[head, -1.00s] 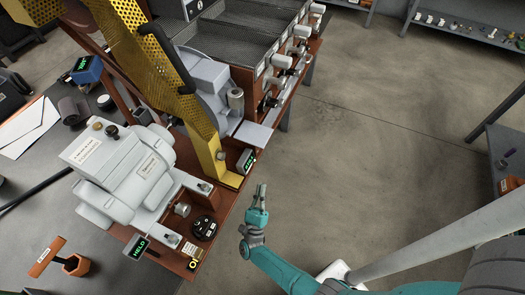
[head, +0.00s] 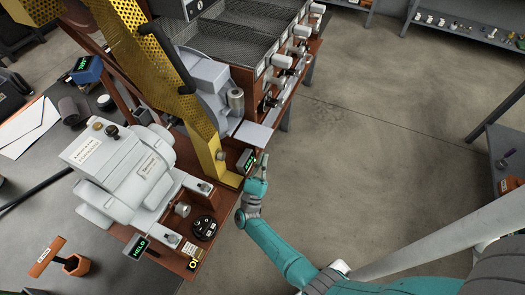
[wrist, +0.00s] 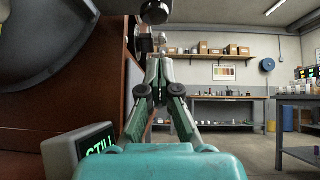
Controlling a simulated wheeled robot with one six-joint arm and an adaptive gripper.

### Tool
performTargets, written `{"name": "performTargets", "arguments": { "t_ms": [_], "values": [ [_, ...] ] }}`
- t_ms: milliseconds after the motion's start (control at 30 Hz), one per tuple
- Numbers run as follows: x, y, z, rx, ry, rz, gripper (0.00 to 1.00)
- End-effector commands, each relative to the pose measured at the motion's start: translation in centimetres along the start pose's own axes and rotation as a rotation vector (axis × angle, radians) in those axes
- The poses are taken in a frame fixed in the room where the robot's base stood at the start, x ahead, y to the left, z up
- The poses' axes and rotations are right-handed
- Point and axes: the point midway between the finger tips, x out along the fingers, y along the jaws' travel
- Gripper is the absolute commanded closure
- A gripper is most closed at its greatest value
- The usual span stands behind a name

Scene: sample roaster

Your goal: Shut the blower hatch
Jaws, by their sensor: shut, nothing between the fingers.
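A pale grey blower-like housing (head: 112,188) with small labels sits at the left of the red-brown machine base. I cannot tell for sure which part is the blower hatch, or how far it stands open. My gripper (head: 264,158) is shut and empty, over the base's right edge or just outside it, close to a small green-lit display (head: 246,160). In the wrist view, my gripper's fingers (wrist: 159,58) meet at the tips. A dark round knob-like part (wrist: 154,12) shows above the fingertips.
A yellow perforated guard (head: 140,40) rises over the machine. A row of white-handled fittings (head: 283,62) lines its right side. A second display reads "HELD" (head: 139,246). Open concrete floor (head: 385,120) lies to the right. A workbench (wrist: 222,110) stands far off.

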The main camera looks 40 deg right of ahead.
Motion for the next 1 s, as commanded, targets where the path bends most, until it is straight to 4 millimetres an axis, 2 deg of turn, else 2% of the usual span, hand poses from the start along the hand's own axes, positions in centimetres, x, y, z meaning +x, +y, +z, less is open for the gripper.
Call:
{"name": "performTargets", "arguments": {
  "t_ms": [33,400,1000],
  "values": [
    [1.0,-0.1,0.0,0.0,-0.002,-0.003,1.0],
    [3.3,0.0,2.6,0.001,0.0,0.001,1.0],
    [3.8,-0.3,2.7,-0.012,0.0,0.011,1.0]
  ]
}}
